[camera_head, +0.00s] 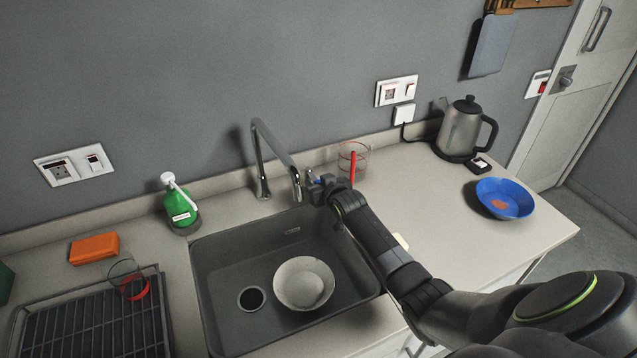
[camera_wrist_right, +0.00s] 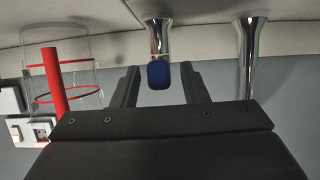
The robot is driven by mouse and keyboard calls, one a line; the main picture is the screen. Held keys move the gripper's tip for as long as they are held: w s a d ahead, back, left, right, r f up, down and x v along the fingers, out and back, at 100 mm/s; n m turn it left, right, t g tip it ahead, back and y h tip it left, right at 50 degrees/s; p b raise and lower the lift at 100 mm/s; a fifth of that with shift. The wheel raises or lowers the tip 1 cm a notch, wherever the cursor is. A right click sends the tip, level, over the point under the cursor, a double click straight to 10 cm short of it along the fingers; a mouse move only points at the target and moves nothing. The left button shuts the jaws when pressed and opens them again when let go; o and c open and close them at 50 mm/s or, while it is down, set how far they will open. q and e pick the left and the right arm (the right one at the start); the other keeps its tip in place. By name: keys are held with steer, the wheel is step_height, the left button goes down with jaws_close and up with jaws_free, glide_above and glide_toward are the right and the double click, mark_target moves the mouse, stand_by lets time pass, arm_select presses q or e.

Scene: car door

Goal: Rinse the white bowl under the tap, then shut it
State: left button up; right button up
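The white bowl (camera_head: 289,299) sits upright in the grey sink (camera_head: 225,265), right of the drain. A paler patch shows inside it; I cannot tell whether it is water. The chrome tap (camera_head: 259,150) stands behind the sink with its spout arching over it; I see no stream. My right gripper (camera_head: 318,186) is beside the spout's end. In the right wrist view the open fingers (camera_wrist_right: 158,85) are on either side of a blue-tipped tap handle (camera_wrist_right: 159,74), with visible gaps. The tap's column (camera_wrist_right: 249,60) stands beside them. My left gripper is out of view.
A clear cup (camera_head: 353,158) with a red stick is close behind my right gripper. A green bottle (camera_head: 180,207), orange sponge (camera_head: 94,248) and rack (camera_head: 95,325) are left. A kettle (camera_head: 461,130) and blue bowl (camera_head: 505,198) are right. The right counter's middle is mostly clear.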

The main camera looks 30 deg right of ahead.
stand_by(0.3)
jaws_close()
steer(key=shift+f, duration=0.1)
steer(key=shift+d+f+n+y+b, duration=0.15)
steer(key=shift+d+n+y+b, duration=0.65)
steer(key=shift+b, duration=0.5)
steer(key=n+y+b, duration=0.1)
steer(key=b, duration=0.3)
steer(key=shift+w+d, duration=0.15)
steer(key=shift+d+r+n+y+b, duration=0.1)
steer(key=shift+r+n+y+b, duration=0.15)
steer(key=shift+y+b, duration=0.6)
steer(key=shift+h, duration=0.25)
jaws_free()
